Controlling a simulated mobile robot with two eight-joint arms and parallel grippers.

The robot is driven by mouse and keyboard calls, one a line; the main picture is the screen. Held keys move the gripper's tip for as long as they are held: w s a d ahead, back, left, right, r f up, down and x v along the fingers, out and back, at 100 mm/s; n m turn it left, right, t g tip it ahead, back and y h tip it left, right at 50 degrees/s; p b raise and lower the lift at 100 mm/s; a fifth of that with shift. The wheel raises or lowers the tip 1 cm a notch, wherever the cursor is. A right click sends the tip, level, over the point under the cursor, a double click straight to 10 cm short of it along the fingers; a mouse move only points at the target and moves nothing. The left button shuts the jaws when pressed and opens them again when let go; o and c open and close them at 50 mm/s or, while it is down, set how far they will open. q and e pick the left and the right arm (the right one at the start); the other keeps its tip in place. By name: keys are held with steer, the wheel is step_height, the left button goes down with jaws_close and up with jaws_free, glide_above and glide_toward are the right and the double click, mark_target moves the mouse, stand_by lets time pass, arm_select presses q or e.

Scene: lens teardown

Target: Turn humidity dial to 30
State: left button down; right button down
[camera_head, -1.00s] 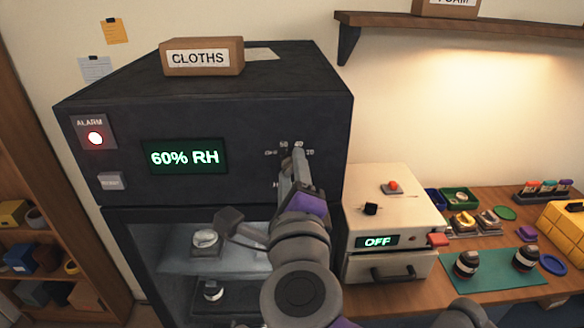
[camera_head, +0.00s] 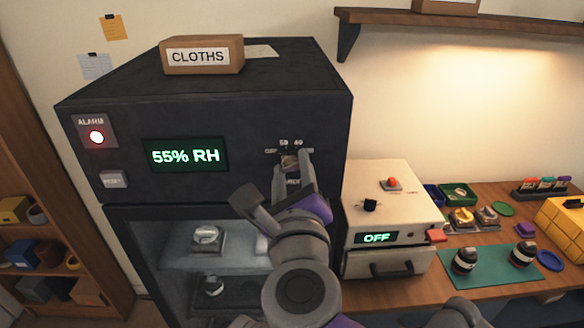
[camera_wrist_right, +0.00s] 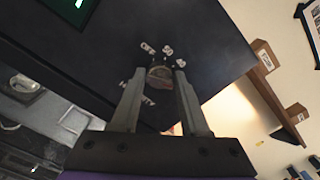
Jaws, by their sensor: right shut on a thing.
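The humidity dial (camera_head: 290,162) sits on the upper right of the dark cabinet's front (camera_head: 130,125), with small number marks around it. My right gripper (camera_head: 291,164) is shut on the dial, one finger on each side. In the right wrist view the dial (camera_wrist_right: 160,76) shows between the two fingertips (camera_wrist_right: 159,78). The green display (camera_head: 186,155) reads 55% RH.
A red alarm light (camera_head: 96,137) glows on the cabinet's left, above a reset button (camera_head: 113,180). A CLOTHS box (camera_head: 203,55) lies on top. A cream unit (camera_head: 390,205) reading OFF stands to the right on a wooden bench (camera_head: 400,291).

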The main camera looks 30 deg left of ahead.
steer(key=shift+c, duration=2.2)
jaws_free()
steer(key=shift+s, duration=0.1)
arm_select(q)
steer(key=shift+s+f+b, duration=0.25)
steer(key=shift+f+b, duration=0.15)
steer(key=shift+f, duration=0.15)
steer(key=shift+s+f+b, duration=0.25)
steer(key=shift+f+b, duration=0.1)
steer(key=shift+f, duration=0.2)
arm_select(e)
steer(key=v, duration=1)
steer(key=shift+s+d, duration=0.2)
steer(key=shift+s, duration=0.05)
